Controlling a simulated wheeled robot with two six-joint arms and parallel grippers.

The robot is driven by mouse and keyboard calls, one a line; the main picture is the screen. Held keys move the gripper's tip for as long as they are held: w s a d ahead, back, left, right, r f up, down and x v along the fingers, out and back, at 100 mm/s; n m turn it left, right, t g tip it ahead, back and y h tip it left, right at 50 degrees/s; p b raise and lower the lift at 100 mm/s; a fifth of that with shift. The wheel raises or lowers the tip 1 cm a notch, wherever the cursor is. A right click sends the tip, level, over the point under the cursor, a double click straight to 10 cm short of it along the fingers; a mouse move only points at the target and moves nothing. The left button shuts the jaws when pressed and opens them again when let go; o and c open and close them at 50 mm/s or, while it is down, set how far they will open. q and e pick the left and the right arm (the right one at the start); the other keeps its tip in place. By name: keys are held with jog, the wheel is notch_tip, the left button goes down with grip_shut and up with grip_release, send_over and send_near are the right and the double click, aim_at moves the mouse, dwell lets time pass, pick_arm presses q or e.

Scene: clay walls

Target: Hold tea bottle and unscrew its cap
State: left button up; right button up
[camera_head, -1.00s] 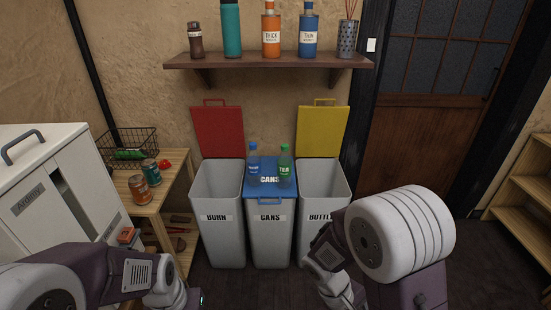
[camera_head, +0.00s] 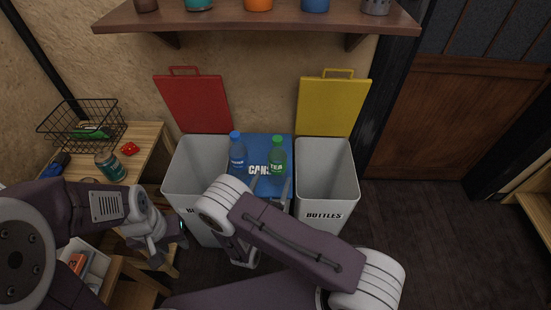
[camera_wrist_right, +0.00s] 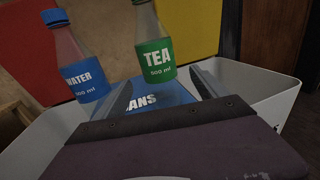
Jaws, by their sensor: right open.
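The tea bottle (camera_head: 278,160), clear with a green label and green cap (camera_head: 278,140), stands upright on the blue lid (camera_head: 264,145) of the middle bin. In the right wrist view the tea bottle (camera_wrist_right: 155,56) stands just beyond my fingers, its top mostly cut off by the frame edge. My right gripper (camera_head: 270,183) is open and empty, low in front of the bottle, with its fingers (camera_wrist_right: 162,80) spread to either side and pointing at it. My left gripper (camera_head: 178,232) hangs at the lower left, away from the bottle; its fingers are unclear.
A blue-capped water bottle (camera_head: 237,155) stands close left of the tea bottle. Open bins flank the blue lid, the right one (camera_head: 325,205) marked BOTTLES. Raised red (camera_head: 195,103) and yellow (camera_head: 333,105) lids stand behind. A shelf (camera_head: 255,25) hangs above; a wooden side table stands left.

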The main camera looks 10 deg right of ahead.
aim_at(276, 173)
jog(key=x, duration=0.2)
jog(key=shift+w+d+f, duration=0.15)
jog(key=shift+w+d, duration=0.05)
jog(key=shift+w, duration=0.05)
jog(key=shift+w+d+b, duration=0.2)
jog(key=shift+w+b, duration=0.1)
jog(key=x, duration=0.4)
jog(key=shift+w+b, duration=0.2)
jog(key=shift+b, duration=0.15)
jog(key=shift+a, duration=0.1)
jog(key=shift+c, duration=0.3)
jog(key=c, duration=1.4)
jog(key=shift+o, duration=0.2)
jog(key=shift+r, duration=0.25)
